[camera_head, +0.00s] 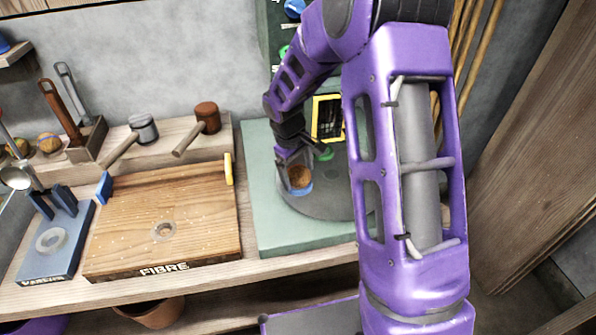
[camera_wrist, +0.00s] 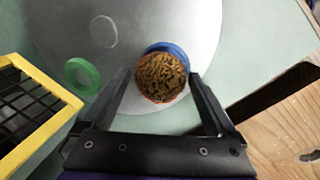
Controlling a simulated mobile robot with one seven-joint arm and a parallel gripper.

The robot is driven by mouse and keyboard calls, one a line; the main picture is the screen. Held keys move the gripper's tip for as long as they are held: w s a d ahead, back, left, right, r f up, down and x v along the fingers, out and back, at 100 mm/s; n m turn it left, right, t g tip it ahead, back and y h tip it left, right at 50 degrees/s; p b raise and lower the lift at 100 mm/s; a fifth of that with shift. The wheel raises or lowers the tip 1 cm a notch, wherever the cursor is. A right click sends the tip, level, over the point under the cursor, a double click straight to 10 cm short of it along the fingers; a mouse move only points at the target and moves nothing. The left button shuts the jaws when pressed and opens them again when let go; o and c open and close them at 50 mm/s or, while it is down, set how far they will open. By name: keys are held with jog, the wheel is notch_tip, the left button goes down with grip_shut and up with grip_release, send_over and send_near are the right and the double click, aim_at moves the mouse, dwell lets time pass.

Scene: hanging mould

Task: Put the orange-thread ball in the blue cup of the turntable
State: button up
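The brown, fibrous ball (camera_head: 299,176) with an orange edge sits in the blue cup (camera_head: 298,190) on the grey turntable (camera_head: 325,205). In the wrist view the ball (camera_wrist: 160,76) fills the cup, whose blue rim (camera_wrist: 168,47) shows along its top and right. My gripper (camera_head: 294,160) is above the ball and cup. In the wrist view its fingers (camera_wrist: 160,88) stand on either side of the ball, with narrow gaps showing. It looks open. The ball's underside is hidden in the cup.
A green ring-shaped cup (camera_wrist: 82,76) and a pale round spot (camera_wrist: 103,31) are also on the turntable. A yellow-framed grid (camera_head: 328,118) stands close behind. A wooden FIBRE board (camera_head: 195,215) and two mallets lie to the left. My arm hides the turntable's right side.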

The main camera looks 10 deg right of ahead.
jog(key=shift+o, duration=0.2)
notch_tip(320, 180, up, 17)
jog(key=s+a+p, duration=0.2)
jog(key=p, duration=0.1)
jog(key=shift+a, duration=0.4)
jog(key=shift+w+a, duration=0.1)
